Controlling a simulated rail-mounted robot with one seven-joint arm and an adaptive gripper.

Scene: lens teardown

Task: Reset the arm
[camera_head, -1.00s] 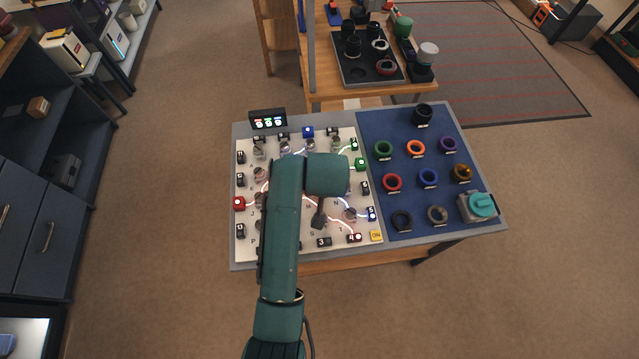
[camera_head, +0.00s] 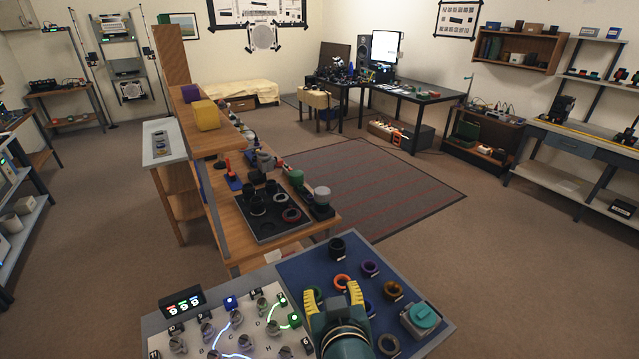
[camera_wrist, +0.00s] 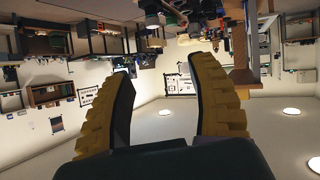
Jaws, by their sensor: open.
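My gripper (camera_head: 336,297) is in the head view at the bottom, right of centre, over the blue mat of the near table. Its yellow fingers point away from me, toward the room. In the wrist view the two yellow and black fingers (camera_wrist: 162,112) stand wide apart with nothing between them. The wrist view shows the room upside down, with ceiling lights at the bottom. My gripper and wrist hide part of the blue mat and some of its rings.
The blue mat (camera_head: 300,268) holds coloured rings and a teal-topped device (camera_head: 424,316). A board with glowing lines (camera_head: 213,349) lies on its left. Behind stands a wooden bench with a dark tray (camera_head: 244,233) of lens parts. Open floor lies to the right.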

